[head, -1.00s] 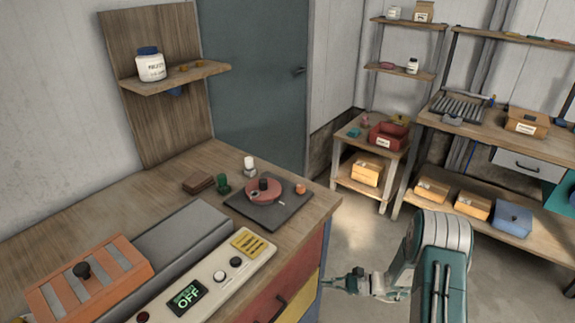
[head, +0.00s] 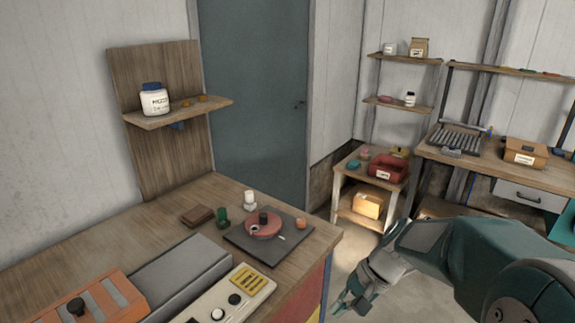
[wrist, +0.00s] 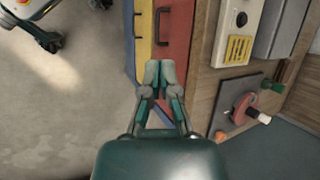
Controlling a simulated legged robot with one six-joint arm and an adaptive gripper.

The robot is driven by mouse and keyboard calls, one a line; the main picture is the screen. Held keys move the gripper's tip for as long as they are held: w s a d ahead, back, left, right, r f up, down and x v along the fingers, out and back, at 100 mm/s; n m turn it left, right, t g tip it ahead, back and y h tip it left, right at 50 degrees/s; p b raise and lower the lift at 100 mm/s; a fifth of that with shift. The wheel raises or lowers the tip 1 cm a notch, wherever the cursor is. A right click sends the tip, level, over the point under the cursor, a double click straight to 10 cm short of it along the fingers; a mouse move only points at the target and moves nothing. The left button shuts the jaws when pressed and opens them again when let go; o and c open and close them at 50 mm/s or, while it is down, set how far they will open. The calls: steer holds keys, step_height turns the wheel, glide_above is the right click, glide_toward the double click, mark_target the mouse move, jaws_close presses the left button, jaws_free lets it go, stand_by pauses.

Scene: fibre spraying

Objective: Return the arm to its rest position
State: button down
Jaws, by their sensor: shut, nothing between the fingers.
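My arm shows at the lower right of the head view, bent and with its teal links close to the camera. My gripper (head: 350,303) hangs beside the right end of the workbench (head: 322,238), apart from it, over the floor. In the wrist view my gripper (wrist: 159,74) has its two fingertips together, with nothing between them. It points toward the coloured drawer fronts (wrist: 170,32) of the bench.
On the bench are a grey board with a red round piece (head: 262,223), a control panel (head: 240,290) and an orange slatted box (head: 100,300). A small side table with a red bin (head: 385,170) and another workbench (head: 470,155) stand behind. Floor (head: 350,255) lies between.

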steer(key=s+d+r+n+t+h, duration=0.2)
steer(key=s+r+t+h, duration=0.1)
steer(key=s, duration=0.3)
steer(key=s+d+r+n+t+h, duration=0.3)
steer(key=s+r, duration=0.3)
steer(key=s, duration=0.1)
steer(key=shift+s+r+h, duration=0.15)
steer(key=shift+r+h, duration=0.1)
steer(key=shift+h, duration=0.05)
stand_by(0.4)
